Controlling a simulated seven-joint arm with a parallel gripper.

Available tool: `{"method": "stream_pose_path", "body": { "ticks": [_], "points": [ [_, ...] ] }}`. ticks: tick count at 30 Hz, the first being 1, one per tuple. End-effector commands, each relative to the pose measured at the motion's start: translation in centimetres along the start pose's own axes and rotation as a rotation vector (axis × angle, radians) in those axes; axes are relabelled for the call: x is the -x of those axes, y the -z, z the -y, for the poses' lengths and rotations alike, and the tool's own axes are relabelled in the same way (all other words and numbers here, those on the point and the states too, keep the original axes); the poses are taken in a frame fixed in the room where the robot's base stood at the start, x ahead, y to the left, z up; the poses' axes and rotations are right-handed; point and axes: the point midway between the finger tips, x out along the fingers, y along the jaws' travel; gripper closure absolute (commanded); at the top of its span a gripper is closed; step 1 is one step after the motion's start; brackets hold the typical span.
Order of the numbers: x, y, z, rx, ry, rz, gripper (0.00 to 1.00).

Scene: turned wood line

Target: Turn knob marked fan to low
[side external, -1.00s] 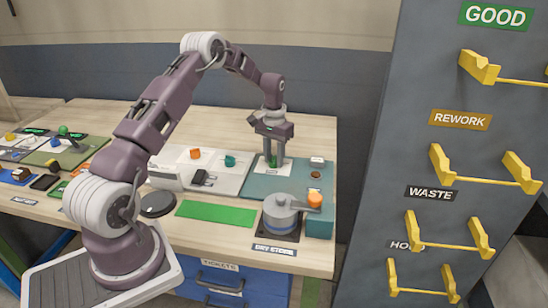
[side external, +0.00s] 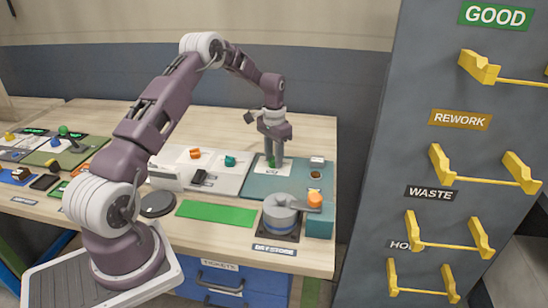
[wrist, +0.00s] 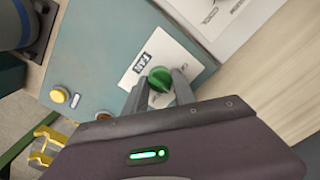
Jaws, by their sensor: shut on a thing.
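The green fan knob (wrist: 160,78) sits on a white plate with a FAN label (wrist: 142,62), on a teal panel (wrist: 95,120). My gripper (wrist: 160,88) is shut on the green knob, with one finger on each side of it in the wrist view. In the side external view my gripper (side external: 272,163) points straight down at the knob (side external: 271,164), which is partly hidden by the fingers. The marks for the knob's settings are too small or hidden to read.
A yellow button (wrist: 58,95) sits on the same panel. A grey-blue round container (side external: 281,215) and an orange-topped teal block (side external: 315,201) stand in front. Orange (side external: 194,153) and teal (side external: 230,160) knobs are on the panel to the left. A rack with yellow holders stands right.

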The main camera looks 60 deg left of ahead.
Motion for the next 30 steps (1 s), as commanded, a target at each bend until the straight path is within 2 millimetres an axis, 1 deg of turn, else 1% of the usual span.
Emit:
{"method": "stream_pose_path", "body": {
  "ticks": [1,2,3,5,14,17,21,24,27,30],
  "points": [
    [0.1,0.0,0.0,0.0,0.0,0.0,1.0],
    [0.1,0.0,0.0,0.0,0.0,0.0,0.66],
    [0.1,0.0,0.0,0.0,0.0,0.0,0.58],
    [0.1,0.0,0.0,0.001,0.0,0.0,0.47],
    [0.1,0.0,0.0,0.001,0.0,-0.001,0.46],
    [1.4,0.1,0.0,0.001,0.002,-0.003,0.46],
    [4.5,0.1,0.1,0.0,0.003,-0.005,0.46],
    [6.1,0.1,0.1,0.001,0.002,-0.003,0.46],
    [7.0,0.0,0.0,0.001,0.001,-0.001,0.46],
    [7.2,0.0,0.0,0.001,0.0,0.0,0.46]
  ]
}}
